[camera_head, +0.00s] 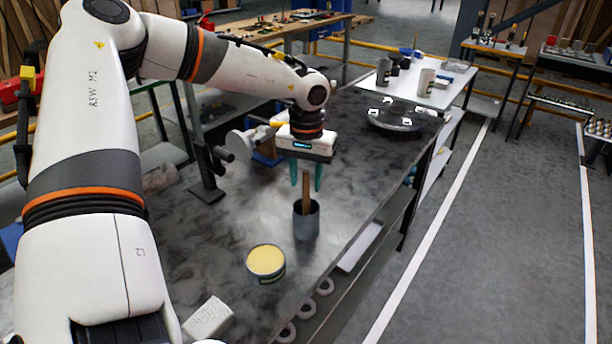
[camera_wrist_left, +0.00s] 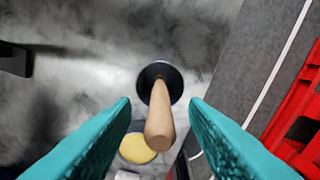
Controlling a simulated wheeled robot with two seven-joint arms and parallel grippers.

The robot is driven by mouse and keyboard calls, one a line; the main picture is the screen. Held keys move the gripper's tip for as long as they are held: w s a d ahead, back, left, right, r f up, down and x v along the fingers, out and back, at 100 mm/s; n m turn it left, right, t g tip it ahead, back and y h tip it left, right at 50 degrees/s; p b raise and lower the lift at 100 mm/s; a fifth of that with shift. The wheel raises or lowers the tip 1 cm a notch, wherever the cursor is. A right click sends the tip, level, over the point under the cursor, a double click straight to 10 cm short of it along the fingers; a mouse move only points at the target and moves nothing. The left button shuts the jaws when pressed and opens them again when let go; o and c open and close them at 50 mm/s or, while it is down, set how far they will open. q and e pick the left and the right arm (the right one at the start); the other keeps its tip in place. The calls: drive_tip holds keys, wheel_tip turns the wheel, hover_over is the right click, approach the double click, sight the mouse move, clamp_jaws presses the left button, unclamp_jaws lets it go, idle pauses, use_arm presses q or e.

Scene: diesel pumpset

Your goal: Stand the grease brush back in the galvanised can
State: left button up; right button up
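The galvanised can (camera_head: 307,225) stands upright on the dark metal bench. The grease brush (camera_head: 306,194) is in it, wooden handle up and leaning slightly; its bristle end is hidden inside the can. My left gripper (camera_head: 306,186) is above the can, its two teal fingers pointing down. In the left wrist view, the gripper (camera_wrist_left: 160,102) is open, with a clear gap on both sides of the brush handle (camera_wrist_left: 159,125). The can (camera_wrist_left: 145,80) is below it in that view. My right gripper is not in view.
An open tin of yellow grease (camera_head: 266,260) stands near the can, with a pale block (camera_head: 208,318) closer to me. A vice-like fixture (camera_head: 240,145) is left of the gripper. A round dark tray (camera_head: 398,120) lies at the bench's far end.

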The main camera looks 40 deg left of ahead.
use_arm(q)
drive_tip(key=shift+r, duration=0.35)
wheel_tip(320, 180, up, 11)
drive_tip(key=shift+w+r+b, duration=0.15)
drive_tip(key=shift+b, duration=0.15)
drive_tip(key=shift+a, duration=0.1)
idle(0.7)
